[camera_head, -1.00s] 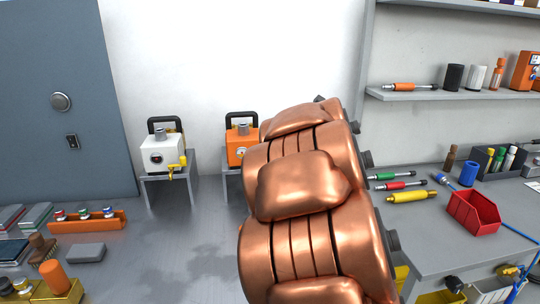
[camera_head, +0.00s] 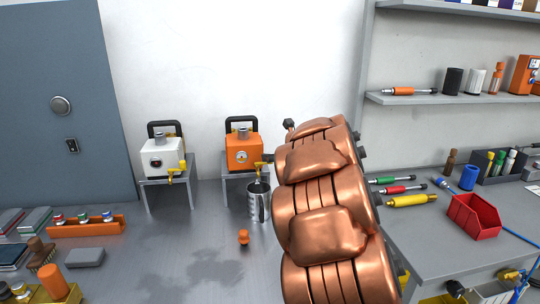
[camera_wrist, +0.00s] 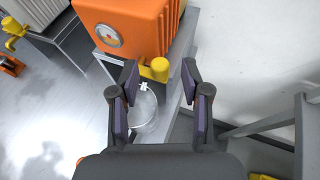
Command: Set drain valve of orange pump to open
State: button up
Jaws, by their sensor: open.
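The orange pump (camera_head: 243,150) stands on a small grey stand beside the white wall, with a round dial on its front. Its yellow drain valve (camera_head: 260,167) is at the lower right of the body. A metal jug (camera_head: 258,204) stands below the valve. In the wrist view the orange pump (camera_wrist: 145,28) fills the top, and the yellow valve end (camera_wrist: 158,68) shows between the fingertips of my gripper (camera_wrist: 160,78). The gripper is open and empty; I cannot tell whether a finger touches the valve. The jug (camera_wrist: 144,118) is partly hidden by the gripper.
A white pump (camera_head: 162,157) with a yellow valve stands on another stand to the left. A small orange piece (camera_head: 243,237) lies in front of the jug. The grey bench (camera_head: 425,240) on the right holds tools and a red bin (camera_head: 474,217).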

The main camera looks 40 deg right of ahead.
jog(key=shift+x, duration=1.55)
jog(key=shift+c, duration=0.2)
grip_shut()
